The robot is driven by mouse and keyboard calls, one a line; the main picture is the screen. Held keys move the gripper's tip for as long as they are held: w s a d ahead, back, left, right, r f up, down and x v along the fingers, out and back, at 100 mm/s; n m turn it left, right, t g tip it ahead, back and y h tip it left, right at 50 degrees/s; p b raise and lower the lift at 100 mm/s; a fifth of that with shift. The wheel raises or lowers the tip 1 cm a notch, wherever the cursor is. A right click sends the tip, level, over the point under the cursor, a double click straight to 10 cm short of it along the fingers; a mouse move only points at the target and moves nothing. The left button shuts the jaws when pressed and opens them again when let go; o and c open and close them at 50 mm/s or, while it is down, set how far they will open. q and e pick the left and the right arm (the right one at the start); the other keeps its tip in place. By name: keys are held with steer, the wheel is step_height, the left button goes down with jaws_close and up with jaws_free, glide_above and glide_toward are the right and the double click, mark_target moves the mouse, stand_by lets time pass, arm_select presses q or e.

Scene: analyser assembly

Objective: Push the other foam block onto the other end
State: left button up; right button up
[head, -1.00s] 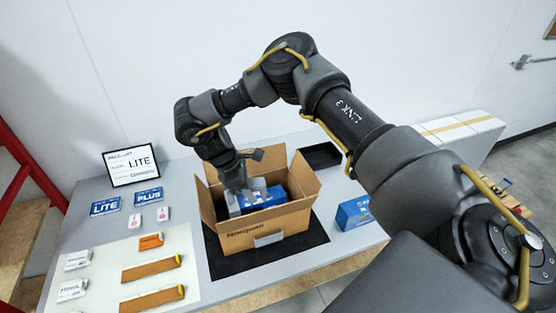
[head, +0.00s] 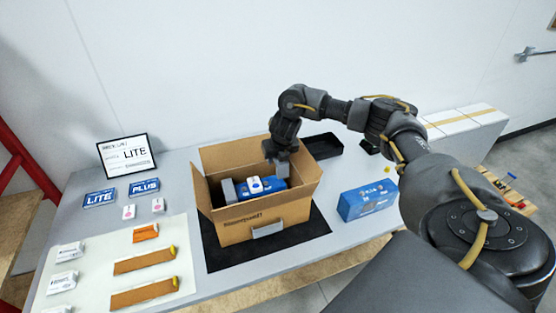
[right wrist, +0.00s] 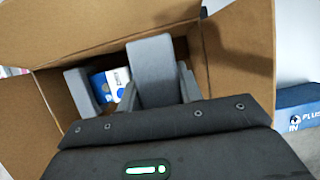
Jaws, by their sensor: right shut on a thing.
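The open cardboard box (head: 262,222) stands on a black mat. Inside lies the blue and white analyser (head: 256,187), also seen in the right wrist view (right wrist: 108,85). One grey foam block (head: 228,191) sits at its left end, at left in the right wrist view (right wrist: 80,90). My right gripper (head: 279,168) is over the box's right half, near the analyser's right end. In the right wrist view, its fingers (right wrist: 155,92) are shut on another grey foam block (right wrist: 151,65). Whether this block touches the analyser is hidden. My left gripper is out of view.
The box flaps stand open around my right gripper. A blue PLUS box (head: 367,201) stands right of the mat (head: 222,256). A black tray (head: 322,147) lies behind the box.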

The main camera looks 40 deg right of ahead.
steer(key=shift+d, duration=0.2)
steer(key=shift+f, duration=0.15)
step_height(320, 180, down, 6)
steer(key=b, duration=0.5)
steer(key=shift+r, duration=0.25)
steer(key=shift+r+p, duration=0.2)
steer(key=shift+p, duration=0.1)
steer(key=shift+w+r, duration=0.1)
steer(key=shift+r, duration=0.05)
steer(key=shift+f+b, duration=0.75)
steer(key=shift+f, duration=0.5)
stand_by(1.7)
